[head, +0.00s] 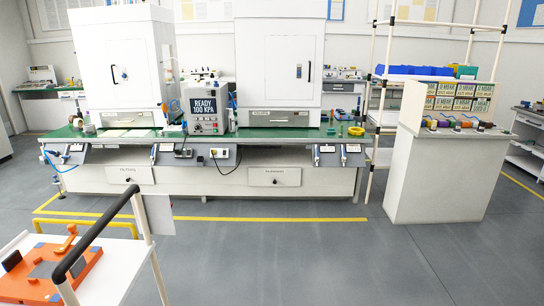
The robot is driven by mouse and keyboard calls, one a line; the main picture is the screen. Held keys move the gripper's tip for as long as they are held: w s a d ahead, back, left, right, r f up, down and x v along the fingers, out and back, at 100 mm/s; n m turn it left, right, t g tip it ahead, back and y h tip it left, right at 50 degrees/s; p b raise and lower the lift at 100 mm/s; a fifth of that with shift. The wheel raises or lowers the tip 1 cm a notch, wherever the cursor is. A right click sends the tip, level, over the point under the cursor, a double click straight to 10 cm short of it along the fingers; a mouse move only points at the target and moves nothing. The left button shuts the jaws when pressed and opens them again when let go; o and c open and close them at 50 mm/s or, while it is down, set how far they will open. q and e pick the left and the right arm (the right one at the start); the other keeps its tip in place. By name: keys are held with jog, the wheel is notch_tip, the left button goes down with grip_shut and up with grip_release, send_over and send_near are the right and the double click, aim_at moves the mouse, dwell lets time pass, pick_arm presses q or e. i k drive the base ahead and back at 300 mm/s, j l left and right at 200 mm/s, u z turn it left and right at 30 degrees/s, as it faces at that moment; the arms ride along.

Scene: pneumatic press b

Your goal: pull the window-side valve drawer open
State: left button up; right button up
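Two white drawer fronts sit low under the green-topped workbench (208,139). The left drawer (118,172) and the right drawer (258,178) each have a dark round knob and look shut. A small label is on the right drawer, too small to read surely. No window shows in this view, so I cannot tell which drawer is window-side. Neither of my grippers is in view.
Grey floor (300,250) is free before the bench, with yellow lines (270,219). A white cart (120,262) with a black handle bar and an orange fixture (65,275) stands front left. A white counter (430,175) stands right. Two white cabinets stand on the bench.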

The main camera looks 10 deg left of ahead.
aim_at(143, 118)
jog(key=i+u, duration=0.1)
jog(key=i, duration=0.9)
jog(key=i+l+u, duration=0.1)
jog(key=i, duration=0.85)
jog(key=i+u, duration=0.2)
jog(key=i, duration=0.3)
jog(key=i+u, duration=0.25)
jog(key=i, duration=0.25)
jog(key=i+l+u, duration=0.2)
jog(key=i, duration=0.25)
jog(key=i+l+u, duration=0.2)
jog(key=i, duration=0.25)
jog(key=i+j+u, duration=0.2)
jog(key=i+u, duration=0.2)
jog(key=i+j+u, duration=0.1)
jog(key=i+u, duration=0.55)
jog(key=u, duration=0.15)
jog(key=i+l+u, duration=0.1)
jog(key=i+u, duration=0.35)
jog(key=i+z, duration=0.15)
jog(key=i, duration=0.8)
jog(key=i+j+z, duration=0.1)
jog(key=i, duration=0.8)
